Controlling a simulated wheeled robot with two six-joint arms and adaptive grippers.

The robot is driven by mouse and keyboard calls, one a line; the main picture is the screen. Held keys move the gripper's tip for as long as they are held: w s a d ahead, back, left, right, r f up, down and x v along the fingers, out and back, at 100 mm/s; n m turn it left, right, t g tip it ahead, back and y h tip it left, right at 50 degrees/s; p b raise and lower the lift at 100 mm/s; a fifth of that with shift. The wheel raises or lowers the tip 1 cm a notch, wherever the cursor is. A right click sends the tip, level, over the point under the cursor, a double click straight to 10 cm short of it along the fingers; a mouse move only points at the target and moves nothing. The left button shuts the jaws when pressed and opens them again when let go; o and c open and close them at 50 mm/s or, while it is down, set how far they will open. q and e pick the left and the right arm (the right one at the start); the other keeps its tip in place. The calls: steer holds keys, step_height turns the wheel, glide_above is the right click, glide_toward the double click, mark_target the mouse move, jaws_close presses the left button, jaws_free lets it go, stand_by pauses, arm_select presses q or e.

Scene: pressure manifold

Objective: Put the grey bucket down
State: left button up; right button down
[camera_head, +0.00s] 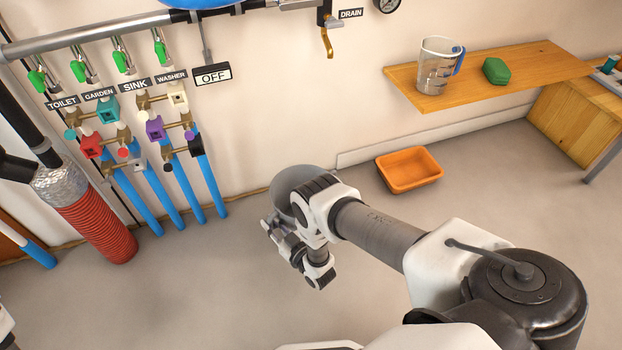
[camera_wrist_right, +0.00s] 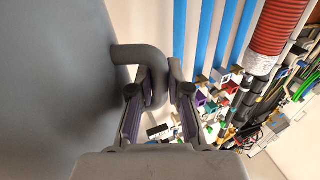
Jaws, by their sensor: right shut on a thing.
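The grey bucket (camera_head: 296,182) is near the wall in the head view, partly hidden behind my right arm. Its large grey side (camera_wrist_right: 50,80) fills the left of the right wrist view. My right gripper (camera_head: 275,228) is at the bucket's left side in the head view. In the right wrist view my right gripper (camera_wrist_right: 158,90) is shut on the bucket's curved grey handle (camera_wrist_right: 150,62), with a finger on each side. The bucket's underside is hidden, so I cannot tell whether it touches the floor. My left gripper is not in view.
An orange tub (camera_head: 410,170) sits on the floor by the wall. A wooden shelf (camera_head: 520,75) holds a measuring jug (camera_head: 437,70) and a green block (camera_head: 496,71). Blue pipes, valves and a red hose (camera_head: 97,226) stand left. The floor (camera_head: 200,285) in front is clear.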

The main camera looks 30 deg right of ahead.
steer(key=b, duration=0.5)
glide_toward(286, 191)
steer(key=w+r, duration=0.2)
steer(key=w, duration=0.1)
steer(key=w+r, duration=0.1)
steer(key=w, duration=0.1)
steer(key=shift+a+r, duration=0.1)
steer(key=shift+a, duration=0.2)
step_height(286, 191, down, 4)
steer(key=b, duration=0.3)
steer(key=shift+s+a+r, duration=0.1)
steer(key=shift+a+r, duration=0.05)
steer(key=shift+r, duration=0.25)
steer(key=shift+f, duration=0.2)
steer(key=c, duration=1.1)
jaws_free()
steer(key=shift+c, duration=0.2)
